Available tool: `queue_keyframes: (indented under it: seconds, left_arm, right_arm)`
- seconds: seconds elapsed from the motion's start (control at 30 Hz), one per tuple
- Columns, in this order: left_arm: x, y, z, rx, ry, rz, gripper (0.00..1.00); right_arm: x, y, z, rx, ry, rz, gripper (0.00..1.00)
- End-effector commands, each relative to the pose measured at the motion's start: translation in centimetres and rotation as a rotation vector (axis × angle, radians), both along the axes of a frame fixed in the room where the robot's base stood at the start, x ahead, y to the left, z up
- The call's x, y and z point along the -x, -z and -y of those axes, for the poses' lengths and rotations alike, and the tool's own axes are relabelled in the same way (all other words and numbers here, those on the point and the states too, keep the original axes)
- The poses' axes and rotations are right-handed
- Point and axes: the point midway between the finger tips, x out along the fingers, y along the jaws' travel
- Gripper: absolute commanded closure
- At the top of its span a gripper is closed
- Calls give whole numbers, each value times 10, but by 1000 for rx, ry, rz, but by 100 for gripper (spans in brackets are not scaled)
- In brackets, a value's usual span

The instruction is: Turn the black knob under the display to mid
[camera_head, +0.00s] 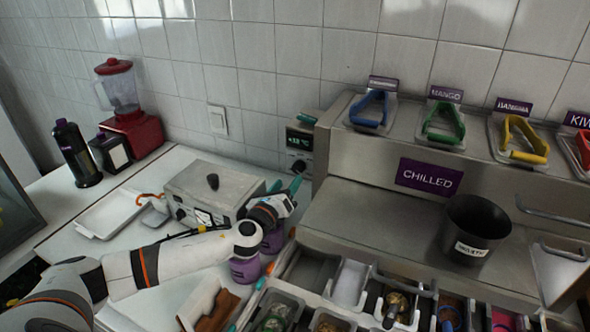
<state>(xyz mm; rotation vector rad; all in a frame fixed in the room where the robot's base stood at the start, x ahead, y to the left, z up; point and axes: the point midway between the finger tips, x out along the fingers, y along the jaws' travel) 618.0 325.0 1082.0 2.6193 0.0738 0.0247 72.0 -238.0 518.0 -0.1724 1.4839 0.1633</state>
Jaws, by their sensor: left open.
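The display (302,143) is a small dark panel with green digits on a unit against the tiled wall, left of the steel counter. The black knob (298,166) sits just under it and is small; its pointer setting is too small to read. My left arm reaches in from the left, and my left gripper (286,186) is open with teal fingertips. It is just below and in front of the knob in the picture; I cannot tell whether a fingertip touches it. My right gripper is not in view.
A steel box with a black-knobbed lid (214,184) stands left of the gripper. A purple-labelled jar (245,268) stands under the wrist. The steel counter (350,215) with a dark bin (476,228) is at right. A red blender (130,125) stands far back left.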

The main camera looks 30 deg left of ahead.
Motion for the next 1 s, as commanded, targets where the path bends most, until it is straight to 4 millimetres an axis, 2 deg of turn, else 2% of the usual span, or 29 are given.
queue_keyframes:
  seconds: [0.03, 0.13, 0.3, 0.43, 0.73, 0.77, 1.0]
  left_arm:
    - [-12, -3, -1, 1, -2, 4, 48]
    - [-29, -2, -2, 2, -1, 2, 48]
    - [-50, -1, -3, 0, -2, 1, 48]
    - [-57, -1, -3, 1, 1, 1, 48]
    - [-59, 0, -4, 1, 0, 0, 48]
    - [-59, 0, -4, 1, 0, 0, 51]
    - [-59, 0, -4, 0, 0, 0, 90]
  right_arm:
    - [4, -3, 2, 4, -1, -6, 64]
    - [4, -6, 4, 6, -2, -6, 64]
    - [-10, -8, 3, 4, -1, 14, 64]
    - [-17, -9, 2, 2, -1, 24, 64]
    - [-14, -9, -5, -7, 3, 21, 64]
    - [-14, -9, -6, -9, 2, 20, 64]
    - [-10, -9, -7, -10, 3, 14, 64]
